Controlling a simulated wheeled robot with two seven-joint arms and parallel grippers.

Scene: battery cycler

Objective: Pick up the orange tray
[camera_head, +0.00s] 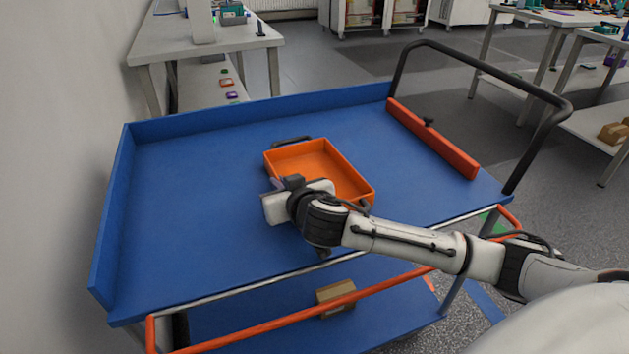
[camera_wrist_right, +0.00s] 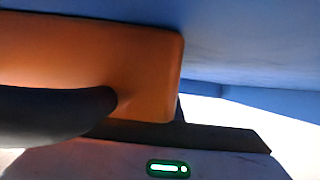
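The orange tray (camera_head: 322,165) lies flat on the blue top deck of a cart. A black handle (camera_head: 291,140) shows at its far end, and another black handle (camera_head: 358,206) shows at its near end. My right gripper (camera_head: 283,184) is at the tray's near left side, close to its wall. The gripper and wrist hide part of that wall. In the right wrist view, the tray wall (camera_wrist_right: 145,75) and a black handle (camera_wrist_right: 55,115) are very near the gripper's dark edge. Whether the fingers are open or shut is not clear. My left gripper is out of view.
The blue cart deck (camera_head: 190,200) has raised rims and free room left of the tray. A red bar (camera_head: 432,138) lies along its right side, below a black push handle (camera_head: 480,62). A cardboard box (camera_head: 336,298) is on the lower shelf.

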